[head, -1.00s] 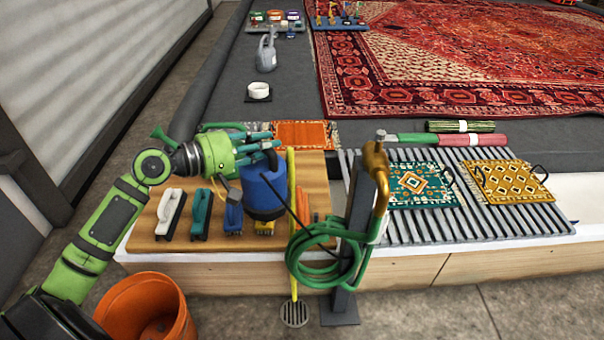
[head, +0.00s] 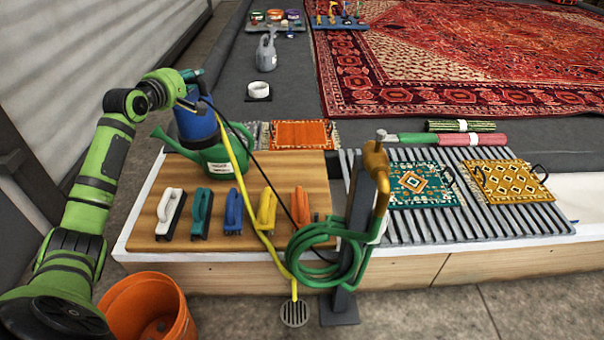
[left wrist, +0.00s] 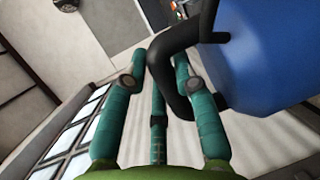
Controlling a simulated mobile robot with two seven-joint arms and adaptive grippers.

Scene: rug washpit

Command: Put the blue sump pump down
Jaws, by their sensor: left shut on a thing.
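The blue sump pump (head: 196,126) hangs upright from my left gripper (head: 194,78) in the head view, over the back left of the wooden board. In the left wrist view my left gripper's teal fingers (left wrist: 160,85) are closed around the pump's black handle (left wrist: 170,80), and the blue pump body (left wrist: 265,60) fills the right side. The pump is in front of a green watering can (head: 222,160) and hides part of it; I cannot tell whether they touch. A yellow hose and a black cable trail from the pump. My right gripper is not in view.
The wooden board (head: 290,178) carries white, teal, blue, yellow and orange brushes in a row. A post with a brass tap (head: 377,170) and coiled green hose stands right of it. A slatted grate (head: 430,222) holds small rugs. An orange bucket (head: 150,308) stands front left.

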